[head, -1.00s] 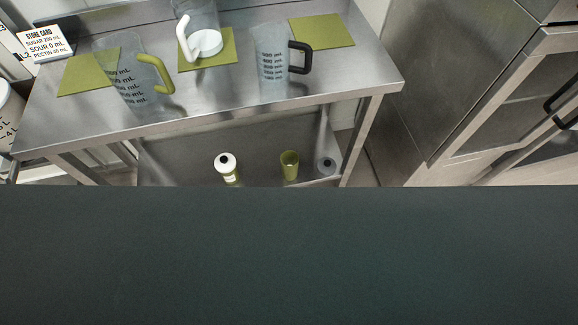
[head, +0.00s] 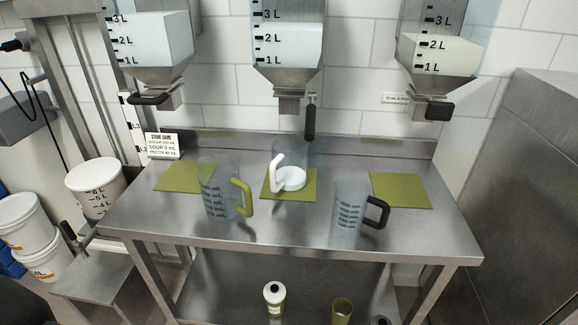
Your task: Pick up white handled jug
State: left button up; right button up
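The white handled jug (head: 291,181) stands on the middle green mat (head: 302,194) on the steel table, under the middle hopper. Its clear wall is hard to make out, and white contents show at its bottom. Its white handle (head: 277,172) points left and toward me. A green handled jug (head: 222,203) stands to its left front, beside the left mat. A black handled jug (head: 349,217) stands to its right front on bare steel. Neither of my grippers shows in the head view.
Three wall hoppers (head: 287,45) with level marks hang above the table. A card (head: 162,146) stands at the back left. Green mats lie at left (head: 178,178) and right (head: 401,191). White buckets (head: 95,187) stand at left. A bottle (head: 274,297) and a green cup (head: 342,311) sit on the lower shelf.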

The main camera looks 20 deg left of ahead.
aim_at(289, 165)
jog(key=i+l+u, duration=0.2)
jog(key=l, duration=0.25)
jog(key=l+u, duration=0.2)
jog(key=l, duration=0.3)
jog(key=i+l+u, duration=0.2)
jog(key=l, duration=0.3)
jog(key=k, duration=0.05)
